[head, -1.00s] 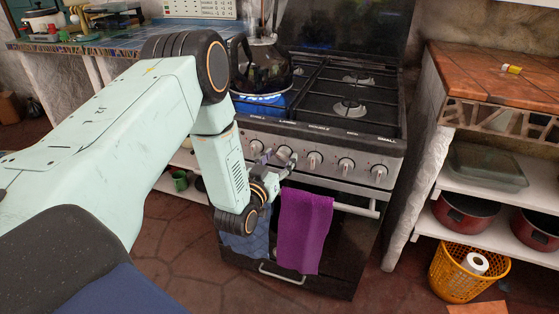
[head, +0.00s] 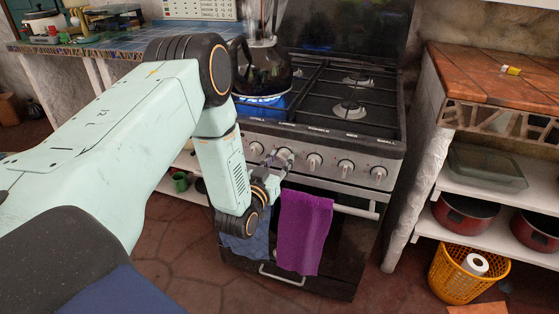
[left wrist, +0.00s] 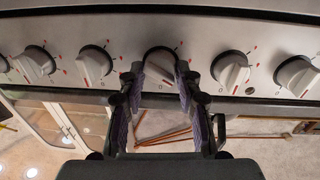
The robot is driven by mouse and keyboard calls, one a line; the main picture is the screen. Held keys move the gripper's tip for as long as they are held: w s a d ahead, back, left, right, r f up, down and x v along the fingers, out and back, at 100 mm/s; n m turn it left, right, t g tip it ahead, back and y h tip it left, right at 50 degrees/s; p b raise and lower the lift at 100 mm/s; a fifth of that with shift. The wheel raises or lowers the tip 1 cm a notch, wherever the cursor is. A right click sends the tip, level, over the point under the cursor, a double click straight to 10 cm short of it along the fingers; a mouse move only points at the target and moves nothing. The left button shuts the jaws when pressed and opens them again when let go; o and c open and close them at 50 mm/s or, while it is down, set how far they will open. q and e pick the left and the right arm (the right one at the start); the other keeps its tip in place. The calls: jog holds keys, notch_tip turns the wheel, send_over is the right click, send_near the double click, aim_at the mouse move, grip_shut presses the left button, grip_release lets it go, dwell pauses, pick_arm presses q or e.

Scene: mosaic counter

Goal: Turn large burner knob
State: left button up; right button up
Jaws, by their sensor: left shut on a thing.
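The stove's front panel (head: 330,160) carries a row of silver knobs under printed labels. My left gripper (head: 276,163) reaches this panel from below and is shut on one knob (head: 284,154), near the panel's left part. In the left wrist view, the two purple-padded fingers of the left gripper (left wrist: 160,80) stand on either side of the held knob (left wrist: 161,66), whose dark ring shows above it. The fingers partly cover the knob, and its label is too small to read surely. Other knobs flank it (left wrist: 95,64) (left wrist: 231,72). My right gripper is not in view.
A purple towel (head: 303,230) and a blue cloth (head: 247,243) hang on the oven's front just below. A dark kettle (head: 262,68) stands on the stove top. A tiled counter (head: 495,75) with shelves stands to the right.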

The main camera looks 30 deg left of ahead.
pick_arm(q)
jog(key=m+p, duration=0.4)
jog(key=m, duration=0.1)
jog(key=shift+r+p, duration=0.15)
jog(key=shift+p, duration=0.2)
jog(key=m+p, duration=0.2)
jog(key=m, duration=0.1)
jog(key=shift+g, duration=0.4)
jog(key=shift+m+p, duration=0.9)
jog(key=shift+m, duration=0.6)
jog(key=o, duration=1.2)
jog(key=shift+c, duration=0.2)
jog(key=shift+d, duration=0.1)
jog(key=s+d, duration=0.2)
jog(key=s, duration=0.9)
jog(key=shift+s+d+r, duration=0.2)
jog(key=shift+s+r, duration=0.05)
jog(key=shift+s, duration=0.15)
